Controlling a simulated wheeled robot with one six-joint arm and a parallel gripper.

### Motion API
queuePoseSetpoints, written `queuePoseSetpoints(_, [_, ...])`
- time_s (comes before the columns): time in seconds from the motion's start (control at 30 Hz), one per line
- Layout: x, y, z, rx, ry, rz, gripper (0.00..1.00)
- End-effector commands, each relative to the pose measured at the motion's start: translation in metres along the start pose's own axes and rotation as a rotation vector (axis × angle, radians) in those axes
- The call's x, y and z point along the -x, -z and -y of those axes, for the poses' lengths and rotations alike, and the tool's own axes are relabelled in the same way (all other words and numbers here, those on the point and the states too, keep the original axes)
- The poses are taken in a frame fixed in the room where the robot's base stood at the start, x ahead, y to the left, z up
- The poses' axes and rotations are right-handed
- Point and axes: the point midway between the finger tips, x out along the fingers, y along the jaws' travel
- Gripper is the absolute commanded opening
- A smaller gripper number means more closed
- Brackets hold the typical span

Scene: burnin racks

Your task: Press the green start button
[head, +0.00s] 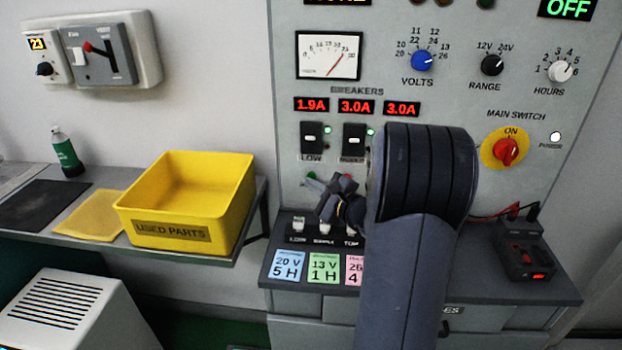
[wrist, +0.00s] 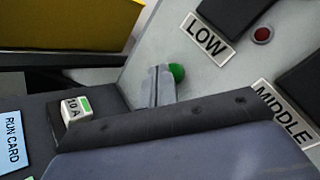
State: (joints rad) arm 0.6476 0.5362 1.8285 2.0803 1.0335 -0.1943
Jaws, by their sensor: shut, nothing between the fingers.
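The green start button (head: 312,175) is a small round knob on the panel, below the breaker marked LOW. In the wrist view the green button (wrist: 178,71) shows just beyond and to the right of my fingertips. My gripper (wrist: 158,84) is shut and empty, with its narrow tips pointing at the panel. In the head view my gripper (head: 325,192) is in front of the panel, close below and right of the button. The tips overlap the button's edge in the wrist view; I cannot tell whether they touch it.
Black breakers (head: 312,137) sit above the button. A yellow used-parts bin (head: 172,232) stands on the left shelf. Below the panel, a ledge bears coloured cards (head: 287,267) and small labelled blocks (wrist: 75,108). The red main switch (head: 506,151) is at right. My arm hides part of the panel.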

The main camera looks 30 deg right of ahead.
Motion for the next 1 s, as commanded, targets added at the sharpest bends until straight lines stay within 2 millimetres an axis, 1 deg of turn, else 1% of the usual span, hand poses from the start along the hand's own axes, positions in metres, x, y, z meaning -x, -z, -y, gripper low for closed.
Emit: queuePoseSetpoints(1.0, [-0.0058, 0.0042, 0.0043, 0.000, 0.001, 0.000, 0.00])
